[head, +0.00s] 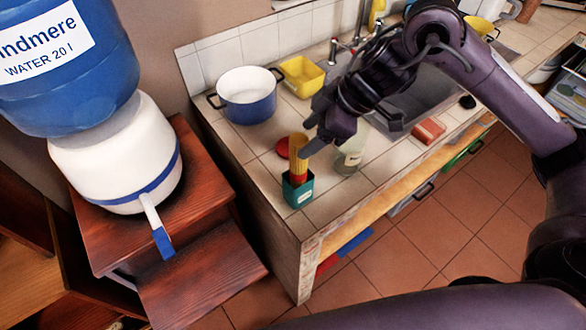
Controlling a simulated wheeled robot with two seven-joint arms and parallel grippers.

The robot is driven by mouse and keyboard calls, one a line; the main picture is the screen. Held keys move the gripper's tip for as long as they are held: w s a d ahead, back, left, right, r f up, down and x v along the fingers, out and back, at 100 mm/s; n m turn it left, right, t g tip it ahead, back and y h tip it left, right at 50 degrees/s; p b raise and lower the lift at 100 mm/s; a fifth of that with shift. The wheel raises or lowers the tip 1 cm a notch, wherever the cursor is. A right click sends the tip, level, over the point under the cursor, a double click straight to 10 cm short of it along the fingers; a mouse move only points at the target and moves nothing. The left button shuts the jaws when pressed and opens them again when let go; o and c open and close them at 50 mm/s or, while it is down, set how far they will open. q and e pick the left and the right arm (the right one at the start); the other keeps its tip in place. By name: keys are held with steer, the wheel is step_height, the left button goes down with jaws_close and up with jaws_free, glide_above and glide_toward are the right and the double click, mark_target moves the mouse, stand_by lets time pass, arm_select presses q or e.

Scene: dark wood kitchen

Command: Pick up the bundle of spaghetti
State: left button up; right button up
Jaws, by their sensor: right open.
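The bundle of spaghetti (297,163) is a yellow upright bunch at the counter's near left corner. Its lower end, with something red around it, is in a small teal container (298,191). My right gripper (309,139) comes in from the upper right, with its fingers beside the top of the bundle. It is open; I cannot tell whether a finger touches the spaghetti. My left gripper is not in view.
A glass jar (349,157) stands just right of the bundle. A red lid (283,147) lies behind it. A blue and white pot (246,95), a yellow tub (302,76) and the sink (420,100) are farther back. Bare tiles surround the container's left side.

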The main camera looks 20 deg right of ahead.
mark_target(300, 139)
steer(key=shift+p+x, duration=0.65)
steer(key=shift+x, duration=0.45)
steer(key=shift+w+a+f, duration=0.15)
steer(key=shift+a+f, duration=0.3)
steer(key=shift+a, duration=0.1)
steer(key=shift+w+a+f, duration=0.15)
steer(key=shift+a+f, duration=0.45)
steer(key=shift+f, duration=0.15)
steer(key=c, duration=1.1)
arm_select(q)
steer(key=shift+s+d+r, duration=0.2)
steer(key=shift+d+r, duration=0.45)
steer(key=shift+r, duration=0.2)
arm_select(e)
jaws_close()
